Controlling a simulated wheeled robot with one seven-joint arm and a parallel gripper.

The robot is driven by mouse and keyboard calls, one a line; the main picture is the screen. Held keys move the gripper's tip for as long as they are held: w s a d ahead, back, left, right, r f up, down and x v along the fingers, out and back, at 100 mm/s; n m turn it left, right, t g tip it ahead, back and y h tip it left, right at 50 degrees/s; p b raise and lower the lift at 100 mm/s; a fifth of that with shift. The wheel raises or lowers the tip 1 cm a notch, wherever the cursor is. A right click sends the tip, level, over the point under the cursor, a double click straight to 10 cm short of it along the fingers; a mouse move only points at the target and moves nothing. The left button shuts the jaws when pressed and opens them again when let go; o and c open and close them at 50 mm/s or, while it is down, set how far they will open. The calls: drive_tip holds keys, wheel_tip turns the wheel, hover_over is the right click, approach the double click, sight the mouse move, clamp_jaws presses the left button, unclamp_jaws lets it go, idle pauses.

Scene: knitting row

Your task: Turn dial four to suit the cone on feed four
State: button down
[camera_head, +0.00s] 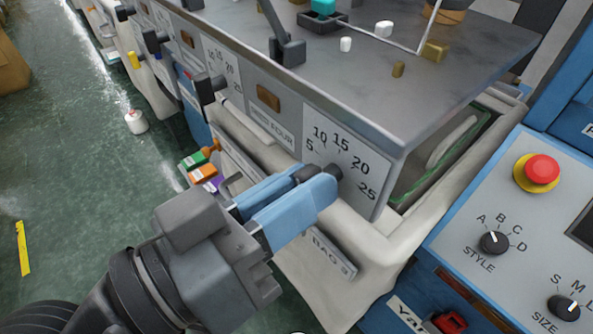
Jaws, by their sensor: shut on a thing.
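A dial plate (363,187) with the numbers 5, 10, 15, 20 and 25 sits on the front right of the grey machine. Its dark knob (332,172) is mostly hidden by my gripper (318,181). My gripper, with blue fingers, is shut on the knob. Where the knob points cannot be told. A plate reading "FEED FOUR" (270,128) is left of the dial. Part of an orange-brown cone or pot (447,14) shows at the top edge; its label is not visible.
A blue control panel (465,215) with a red stop button (542,169) and style and size knobs stands at the right. White bags hang under the machine. Small blocks and white pieces lie on the grey top (440,90). The green floor (80,180) at left is mostly clear.

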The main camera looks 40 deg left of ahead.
drive_tip(key=shift+a+n+p, duration=0.1)
drive_tip(key=shift+n+p, duration=1.15)
drive_tip(key=shift+n, duration=0.45)
drive_tip(key=c, duration=1.1)
unclamp_jaws()
drive_tip(key=shift+s, duration=0.1)
drive_tip(key=s, duration=0.2)
drive_tip(key=s+b, duration=0.1)
drive_tip(key=s, duration=0.4)
drive_tip(key=shift+s+a, duration=0.3)
drive_tip(key=shift+s, duration=0.05)
